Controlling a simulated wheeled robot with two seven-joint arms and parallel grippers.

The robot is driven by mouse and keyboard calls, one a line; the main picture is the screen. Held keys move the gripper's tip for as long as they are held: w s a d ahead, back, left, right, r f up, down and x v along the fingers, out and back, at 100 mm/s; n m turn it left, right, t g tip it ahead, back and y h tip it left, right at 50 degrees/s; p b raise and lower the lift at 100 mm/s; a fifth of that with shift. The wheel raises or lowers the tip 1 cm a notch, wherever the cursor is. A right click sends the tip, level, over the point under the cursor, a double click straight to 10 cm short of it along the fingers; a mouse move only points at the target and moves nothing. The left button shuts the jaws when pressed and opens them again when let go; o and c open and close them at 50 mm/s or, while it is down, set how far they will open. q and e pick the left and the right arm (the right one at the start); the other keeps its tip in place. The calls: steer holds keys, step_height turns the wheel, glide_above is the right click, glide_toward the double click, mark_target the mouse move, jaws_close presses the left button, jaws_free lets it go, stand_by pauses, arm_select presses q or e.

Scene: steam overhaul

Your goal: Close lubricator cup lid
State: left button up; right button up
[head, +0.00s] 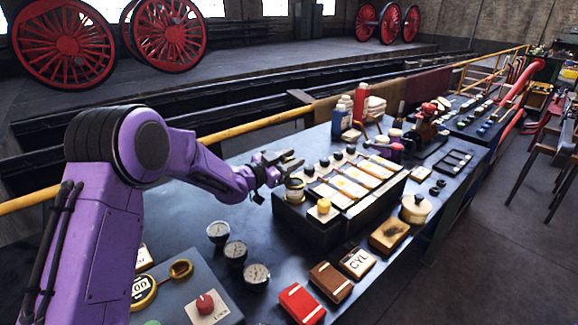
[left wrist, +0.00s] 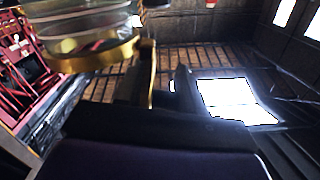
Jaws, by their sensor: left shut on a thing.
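The lubricator cup (head: 294,190), small with a brass-coloured band, stands at the near left corner of the dark parts box, just below my left gripper (head: 284,162). In the left wrist view a glass cup with a brass rim (left wrist: 90,57) fills the upper left, close to the camera. A thin brass strip (left wrist: 152,78), perhaps the lid seen edge-on, stands upright beside it at a dark finger. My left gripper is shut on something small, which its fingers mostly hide. I cannot tell the lid's exact angle. My right gripper is not in view.
The parts box (head: 340,232) holds rows of light cards and small jars. Several gauges (head: 257,276) and a panel with a red knob (head: 205,304) lie nearer. A red block (head: 302,303) and a lidded pot (head: 415,209) stand to the right. A yellow rail (head: 245,129) runs behind the bench.

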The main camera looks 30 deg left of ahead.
arm_select(q)
steer(key=shift+s+d+r+m+b, duration=0.1)
steer(key=shift+d+r+m+b, duration=0.1)
steer(key=shift+m+b, duration=0.65)
steer(key=o, duration=0.8)
steer(key=shift+a+f, duration=0.1)
steer(key=shift+s, duration=0.15)
steer(key=b+v, duration=0.2)
steer(key=v, duration=0.8)
steer(key=shift+s, duration=0.1)
